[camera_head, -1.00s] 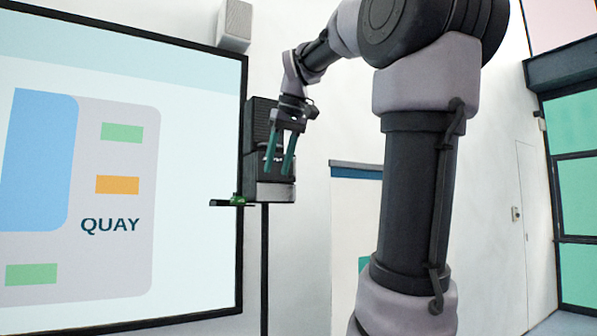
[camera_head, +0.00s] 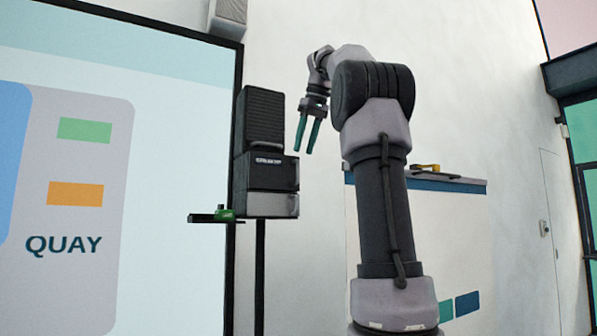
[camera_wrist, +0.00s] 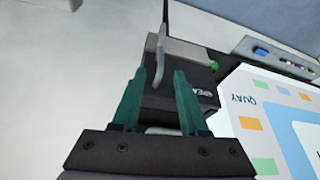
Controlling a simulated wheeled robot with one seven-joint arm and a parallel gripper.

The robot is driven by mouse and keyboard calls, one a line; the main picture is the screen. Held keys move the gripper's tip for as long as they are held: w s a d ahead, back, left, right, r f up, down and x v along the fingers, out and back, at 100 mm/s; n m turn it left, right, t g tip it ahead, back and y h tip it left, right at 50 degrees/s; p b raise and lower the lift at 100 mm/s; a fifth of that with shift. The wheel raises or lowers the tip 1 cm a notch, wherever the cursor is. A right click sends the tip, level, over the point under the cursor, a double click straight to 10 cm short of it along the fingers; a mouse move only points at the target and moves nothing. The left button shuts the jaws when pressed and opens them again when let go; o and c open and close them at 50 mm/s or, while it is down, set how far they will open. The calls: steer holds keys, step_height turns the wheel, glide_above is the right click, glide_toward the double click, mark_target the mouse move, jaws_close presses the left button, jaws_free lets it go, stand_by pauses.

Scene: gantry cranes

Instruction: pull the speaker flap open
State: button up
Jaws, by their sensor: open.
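The speaker (camera_head: 264,125) is a dark upright box on a thin black pole, beside the big screen's right edge. It has a ribbed upper part, a band with white lettering (camera_head: 268,160) and a grey lower part. I cannot tell which part is the flap; nothing on it looks swung open. My gripper (camera_head: 304,148) is open and empty, with teal fingers pointing down, to the right of the speaker in the picture. In the wrist view, the lettered dark box (camera_wrist: 200,82) lies beyond the fingers, and a grey bar (camera_wrist: 158,58) shows beyond the gap between them.
The large screen (camera_head: 150,75) marked QUAY fills the left. A small ledge with a green item (camera_head: 224,214) juts beside the speaker's base. A door (camera_head: 553,220) is at right.

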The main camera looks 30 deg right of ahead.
mark_target(298, 178)
steer(key=x, duration=0.8)
steer(key=shift+s, duration=0.1)
steer(key=shift+r, duration=0.1)
jaws_close()
stand_by(1.1)
